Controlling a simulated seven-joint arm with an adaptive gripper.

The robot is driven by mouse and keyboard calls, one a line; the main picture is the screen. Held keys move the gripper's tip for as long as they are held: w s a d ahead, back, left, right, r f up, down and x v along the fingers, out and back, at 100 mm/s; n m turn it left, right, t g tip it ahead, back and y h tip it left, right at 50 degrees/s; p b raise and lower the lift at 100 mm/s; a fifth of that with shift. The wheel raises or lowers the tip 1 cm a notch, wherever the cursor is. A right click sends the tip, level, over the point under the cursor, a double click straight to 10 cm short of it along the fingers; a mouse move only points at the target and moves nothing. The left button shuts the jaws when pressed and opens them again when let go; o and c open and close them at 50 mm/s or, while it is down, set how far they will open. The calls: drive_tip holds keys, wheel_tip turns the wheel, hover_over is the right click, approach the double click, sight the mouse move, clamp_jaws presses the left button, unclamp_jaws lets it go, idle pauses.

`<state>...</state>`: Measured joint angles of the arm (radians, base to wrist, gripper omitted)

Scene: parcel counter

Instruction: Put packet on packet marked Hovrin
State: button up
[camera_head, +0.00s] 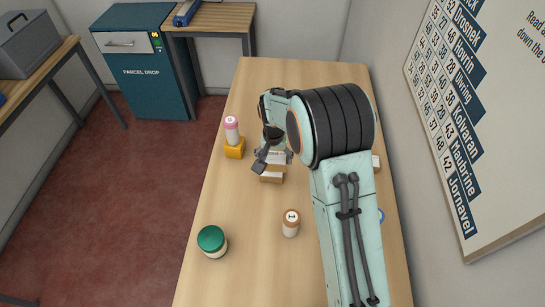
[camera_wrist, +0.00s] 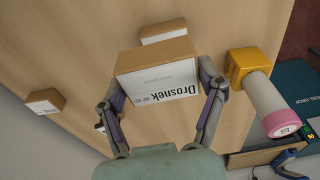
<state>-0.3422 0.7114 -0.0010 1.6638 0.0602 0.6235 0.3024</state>
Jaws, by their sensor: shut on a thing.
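My gripper (camera_wrist: 162,90) is shut on a brown packet (camera_wrist: 150,60) whose white label reads "Drosnek", one finger on each side. In the head view the held packet (camera_head: 276,157) shows only partly beside my gripper. A second brown packet (camera_head: 272,177) with a white label lies on the table just in front of it; a packet also shows behind the held one in the wrist view (camera_wrist: 168,32), its label too small to read. A third packet (camera_wrist: 45,100) lies apart at the left of the wrist view. I cannot read which is marked Hovrin.
A wall board (camera_head: 480,110) lists names. The table (camera_head: 240,200) between them is clear.

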sight(272, 157)
drive_tip(key=w+f, duration=0.2)
drive_tip(key=shift+a+f, duration=0.35)
drive_tip(key=shift+w+f, duration=0.15)
drive_tip(key=shift+f, duration=1.5)
drive_tip(key=o, duration=1.2)
drive_tip(key=shift+f, duration=0.15)
drive_tip(key=r, duration=0.4)
drive_tip(key=s+r, duration=0.1)
drive_tip(key=r, duration=0.7)
drive_tip(key=shift+s+r, duration=0.15)
drive_tip(key=shift+s, duration=0.25)
